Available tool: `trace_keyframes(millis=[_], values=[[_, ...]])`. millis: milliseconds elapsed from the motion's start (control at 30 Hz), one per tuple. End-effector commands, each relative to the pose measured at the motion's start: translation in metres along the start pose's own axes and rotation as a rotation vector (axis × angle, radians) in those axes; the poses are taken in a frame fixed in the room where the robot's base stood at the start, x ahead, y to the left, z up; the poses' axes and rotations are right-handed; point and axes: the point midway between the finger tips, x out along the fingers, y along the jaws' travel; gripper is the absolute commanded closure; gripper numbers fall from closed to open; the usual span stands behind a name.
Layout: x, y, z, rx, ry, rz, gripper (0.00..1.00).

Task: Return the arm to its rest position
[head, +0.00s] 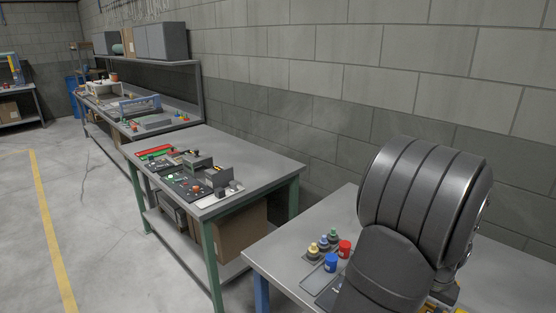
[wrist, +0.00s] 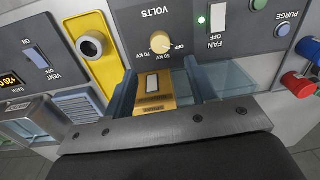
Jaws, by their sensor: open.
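In the wrist view my gripper (wrist: 162,82) is open, with one finger on each side of a brass-coloured plate (wrist: 154,92) that carries a white rocker. Nothing is visibly held, and I cannot tell whether the fingers touch the panel. In the head view my dark arm (head: 420,200) fills the right side over the near bench (head: 285,255). My gripper is hidden there.
The wrist view shows a grey panel with a VOLTS dial (wrist: 160,42), a FAN switch (wrist: 218,18), a yellow plate (wrist: 92,45) and a VENT switch (wrist: 36,57). Blue (head: 331,262) and red (head: 345,248) cylinders stand beside my arm. A middle bench (head: 255,165) holds panels.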

Motion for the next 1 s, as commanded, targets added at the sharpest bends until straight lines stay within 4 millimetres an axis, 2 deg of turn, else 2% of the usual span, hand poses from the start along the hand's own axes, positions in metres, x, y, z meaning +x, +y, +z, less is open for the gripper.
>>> trace_keyframes(millis=[33,433,500,1000], values=[[-0.012,0.000,-0.001,0.000,0.005,0.001,0.48],[-0.091,0.000,0.000,0.001,0.005,0.000,0.48],[-0.069,0.000,0.001,0.001,-0.005,-0.001,0.48],[0.033,0.000,0.001,0.001,-0.006,-0.001,0.48]])
